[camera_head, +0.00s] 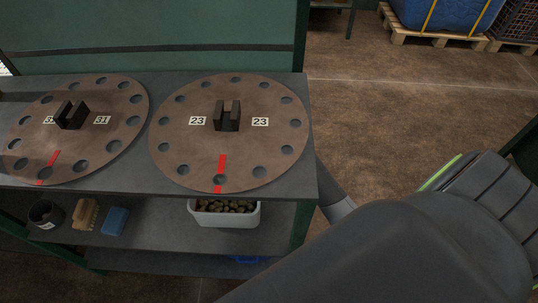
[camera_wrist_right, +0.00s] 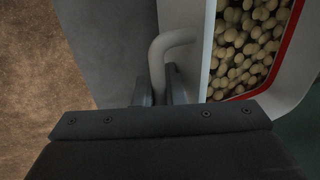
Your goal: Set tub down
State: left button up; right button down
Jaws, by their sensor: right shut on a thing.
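A white tub (camera_head: 224,219) filled with small brown rounded pieces is at the lower shelf, under the bench top. In the right wrist view a white tub wall (camera_wrist_right: 209,45) with a red line inside and pale rounded pieces shows; it looks like the same tub. My right gripper (camera_wrist_right: 161,88) is shut on its grey bent handle (camera_wrist_right: 173,42). In the head view this gripper is hidden behind the bench and my right arm. I cannot tell whether the tub's bottom touches the shelf. My left gripper is not in view.
Two round discs with holes and red marks, labelled 23 (camera_head: 185,150) and 31 (camera_head: 120,120), lie on the bench top (camera_head: 150,178). A green post (camera_head: 301,222) stands right of the tub.

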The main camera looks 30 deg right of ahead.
notch_tip(320, 180, down, 2)
jog(key=shift+f, duration=0.25)
jog(key=c, duration=1.9)
grip_release()
jog(key=o, duration=0.4)
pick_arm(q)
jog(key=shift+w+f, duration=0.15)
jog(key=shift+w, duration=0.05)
